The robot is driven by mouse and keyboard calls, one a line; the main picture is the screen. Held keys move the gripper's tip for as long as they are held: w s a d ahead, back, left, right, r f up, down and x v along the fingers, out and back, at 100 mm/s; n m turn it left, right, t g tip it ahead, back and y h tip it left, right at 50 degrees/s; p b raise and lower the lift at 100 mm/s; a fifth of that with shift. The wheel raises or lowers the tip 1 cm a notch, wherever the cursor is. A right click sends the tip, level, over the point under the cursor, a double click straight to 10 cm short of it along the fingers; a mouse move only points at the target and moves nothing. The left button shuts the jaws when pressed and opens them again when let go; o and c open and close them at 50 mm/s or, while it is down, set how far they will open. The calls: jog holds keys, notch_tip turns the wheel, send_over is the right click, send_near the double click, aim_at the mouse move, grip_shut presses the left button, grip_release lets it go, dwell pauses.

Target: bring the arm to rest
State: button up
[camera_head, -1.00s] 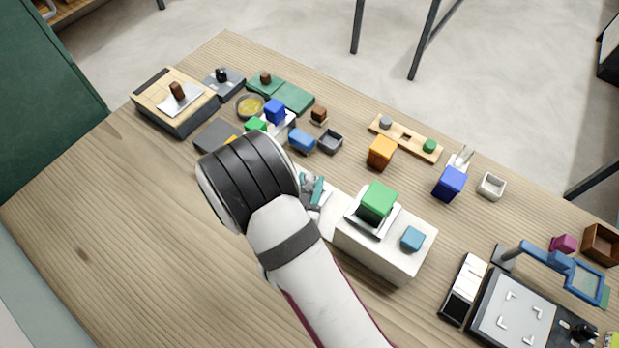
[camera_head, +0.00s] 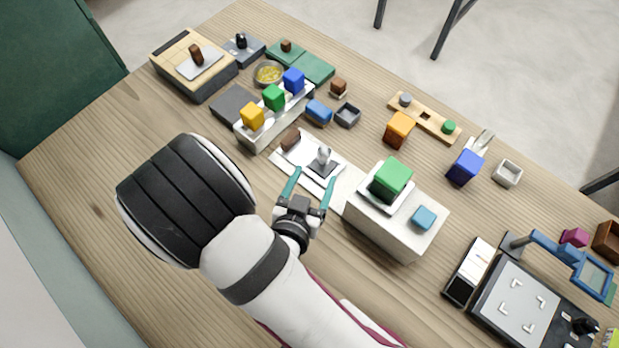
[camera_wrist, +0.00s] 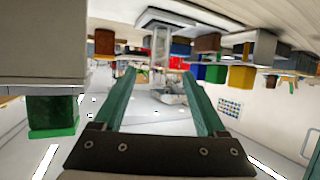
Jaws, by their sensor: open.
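My gripper (camera_head: 312,178) is open, its two teal fingers spread apart with nothing visible between them. In the head view it is just in front of a pale board (camera_head: 339,196) that carries a small grey-white knobbed piece (camera_head: 323,160) and a brown block (camera_head: 290,139). My gripper also shows in the wrist view (camera_wrist: 165,75), where its fingers frame the clear-looking knobbed piece. That view looks upside down. Whether the fingertips are above the board's edge or short of it is hard to tell.
A white box (camera_head: 392,232) with a green block (camera_head: 391,179) stands close on the right. A white rack (camera_head: 254,142) with yellow, green and blue blocks stands behind left. A black-framed plate (camera_head: 514,302) lies at the lower right. The table's left front is bare.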

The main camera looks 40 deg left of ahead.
jog(key=w+d+r+m+g, duration=0.35)
jog(key=w+r+m, duration=0.35)
jog(key=r, duration=0.3)
jog(key=w+d+r+g, duration=0.2)
jog(key=d+r, duration=0.7)
jog(key=d, duration=0.2)
jog(key=s+d+r+m+h, duration=0.1)
jog(key=s+d+r+h, duration=0.3)
jog(key=d, duration=0.6)
jog(key=s+d+f+m+g, duration=0.1)
jog(key=s+f+m+g, duration=0.1)
jog(key=s+f+g, duration=0.5)
jog(key=s+f, duration=0.1)
jog(key=s, duration=0.4)
jog(key=shift+d+f, duration=0.15)
jog(key=shift+d, duration=0.1)
